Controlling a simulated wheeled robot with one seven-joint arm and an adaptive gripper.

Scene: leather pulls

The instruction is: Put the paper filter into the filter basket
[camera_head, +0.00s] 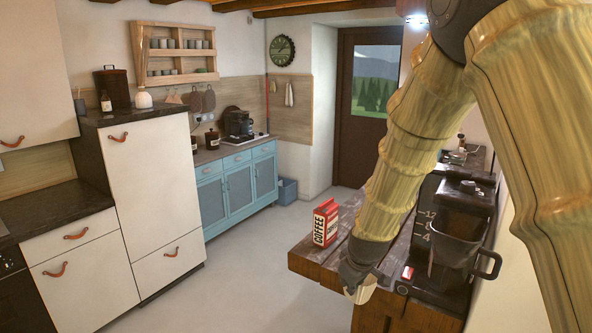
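My gripper (360,283) is at the front edge of the wooden counter, pointing down. A small cream-coloured piece that looks like the paper filter (364,291) shows at its fingertips, and the fingers appear closed on it. The fingers partly cover it. The black coffee maker (470,196) stands to the right on the counter, with a numbered water tank. A dark tapered vessel with a side handle (457,242) sits in it; I cannot tell whether this is the filter basket or the jug. The gripper is left of and apart from it.
A red coffee packet (325,222) stands on the wooden counter (308,258), left of my arm. My arm hides part of the counter and the coffee maker's surroundings. Blue cabinets (238,185) and white cupboards stand across the open floor.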

